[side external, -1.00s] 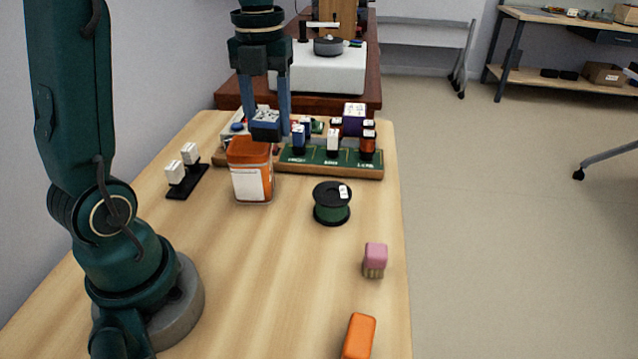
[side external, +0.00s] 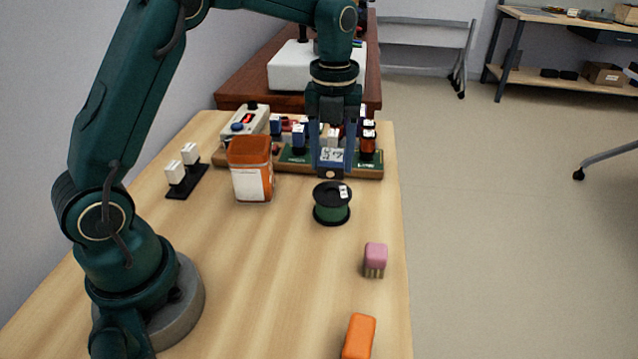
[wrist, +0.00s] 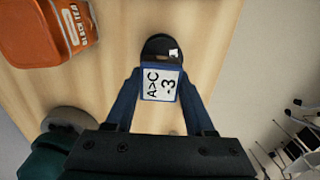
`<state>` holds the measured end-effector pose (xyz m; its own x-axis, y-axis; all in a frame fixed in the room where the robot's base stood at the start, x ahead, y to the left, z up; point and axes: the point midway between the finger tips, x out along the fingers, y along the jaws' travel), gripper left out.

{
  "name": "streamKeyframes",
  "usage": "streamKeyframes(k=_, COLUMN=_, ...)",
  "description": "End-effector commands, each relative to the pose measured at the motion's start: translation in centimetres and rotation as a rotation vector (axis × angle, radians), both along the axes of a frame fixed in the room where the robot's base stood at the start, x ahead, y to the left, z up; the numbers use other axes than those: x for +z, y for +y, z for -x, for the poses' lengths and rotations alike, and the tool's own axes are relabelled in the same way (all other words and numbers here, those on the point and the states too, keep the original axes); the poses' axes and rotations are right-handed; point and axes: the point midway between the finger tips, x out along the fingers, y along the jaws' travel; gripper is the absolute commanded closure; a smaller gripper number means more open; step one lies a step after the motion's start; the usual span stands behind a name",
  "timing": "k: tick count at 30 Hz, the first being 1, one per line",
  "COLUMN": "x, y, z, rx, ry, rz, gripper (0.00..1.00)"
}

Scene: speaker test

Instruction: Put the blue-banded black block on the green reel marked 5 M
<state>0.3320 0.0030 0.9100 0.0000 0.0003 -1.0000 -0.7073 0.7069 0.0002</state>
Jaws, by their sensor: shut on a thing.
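The blue-banded black block (side external: 331,172) is held between the fingers of my gripper (side external: 331,162), above the reel. In the wrist view my gripper (wrist: 159,80) is shut on the block (wrist: 160,85), whose white top face with a blue border reads "A>C -3". The green reel (side external: 332,209) stands upright on the table, with black flanges and a small white label on top. Its black top shows just beyond the block in the wrist view (wrist: 158,46), partly hidden by it. The reel's marking is too small to read.
An orange-lidded jar (side external: 251,170) stands left of the reel. Behind is a green circuit board (side external: 297,157) with several upright parts. A pink block (side external: 375,257) and an orange block (side external: 359,336) lie nearer. A black strip with white pieces (side external: 187,180) is at left.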

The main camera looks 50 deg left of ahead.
Motion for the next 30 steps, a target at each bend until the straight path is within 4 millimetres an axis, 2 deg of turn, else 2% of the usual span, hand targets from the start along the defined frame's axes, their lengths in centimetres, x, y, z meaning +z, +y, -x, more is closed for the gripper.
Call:
streamKeyframes(k=10, x=-3.8, y=-0.2, z=-0.1, rx=0.001, ry=0.003, rz=0.000, gripper=1.00)
streamKeyframes(k=23, x=-4.5, y=-0.2, z=-0.1, rx=0.001, ry=0.001, rz=-0.001, gripper=1.00)
streamKeyframes(k=24, x=-4.5, y=-0.2, z=-0.1, rx=0.001, ry=0.001, rz=-0.001, gripper=0.35)
streamKeyframes(k=25, x=-4.5, y=-0.2, z=-0.1, rx=0.001, ry=0.000, rz=-0.001, gripper=0.23)
streamKeyframes(k=26, x=-4.5, y=-0.2, z=-0.1, rx=0.001, ry=0.000, rz=-0.001, gripper=0.16)
streamKeyframes(k=30, x=-4.4, y=-0.2, z=-0.1, rx=0.001, ry=-0.001, rz=-0.001, gripper=0.16)
